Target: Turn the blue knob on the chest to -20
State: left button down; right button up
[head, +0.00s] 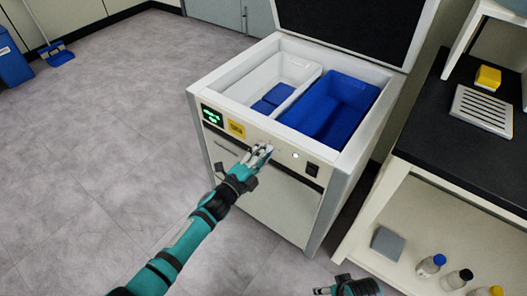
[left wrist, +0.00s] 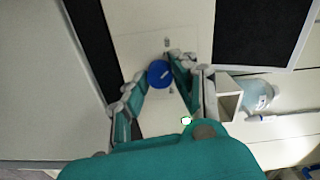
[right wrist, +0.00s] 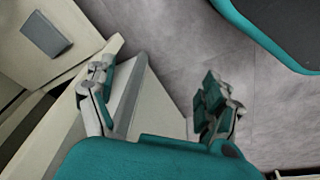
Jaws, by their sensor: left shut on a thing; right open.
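The chest (head: 275,205) is a pale box with its lid raised. Its front panel carries a green-lit display (head: 212,115), too small to read here. My left gripper (head: 264,152) is at this panel in the head view and hides the knob there. In the left wrist view, the blue knob (left wrist: 159,74) sits between the fingertips of my left gripper (left wrist: 158,70), which is shut on it. A pale mark shows on the knob face. My right gripper (right wrist: 160,88) is open and empty, low in front of the chest; it also shows at the head view's bottom edge (head: 345,288).
A yellow label (head: 236,128), a white light (head: 295,155) and a black switch (head: 312,169) are on the panel. A blue bin (head: 345,93) is inside the chest. A shelf unit (head: 425,187) with bottles stands at right.

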pick_arm(q)
jog(key=shift+n+p, duration=0.9)
jog(key=shift+n, duration=1.8)
pick_arm(e)
notch_tip(320, 180, down, 7)
jog(key=s, duration=0.2)
jog(key=shift+s+d+r, duration=0.15)
jog(key=shift+s+r, duration=0.05)
jog(key=shift+s, duration=0.05)
pick_arm(q)
jog(key=c, duration=1.1)
grip_release()
jog(key=shift+o, duration=0.2)
jog(key=v, duration=1.2)
